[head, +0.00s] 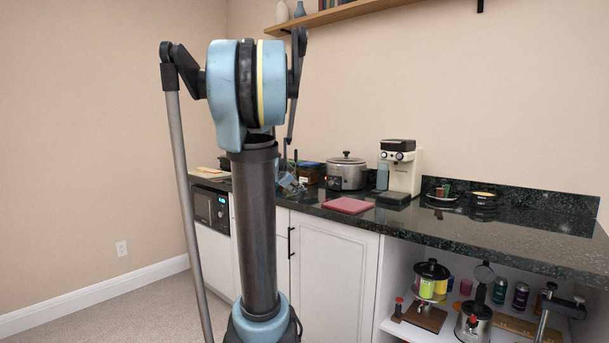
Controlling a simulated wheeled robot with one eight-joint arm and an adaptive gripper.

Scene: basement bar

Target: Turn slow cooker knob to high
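The slow cooker (347,173) is a silver pot with a dark lid and top handle, standing upright on the dark counter near the back wall. A dark control area (335,183) with a small red spot shows at the lower left of its front. The knob and its setting are too small to make out. My gripper (294,184) appears small, over the counter left of the slow cooker and apart from it in the picture. It is partly hidden behind my arm, and its fingers are too small to tell whether they are open or shut.
A cream coffee machine (405,169) stands right of the slow cooker. A red board (348,205) lies in front on the dark counter (440,227). A glass container (307,174) is just left of the cooker. An open shelf below holds canisters and cans.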

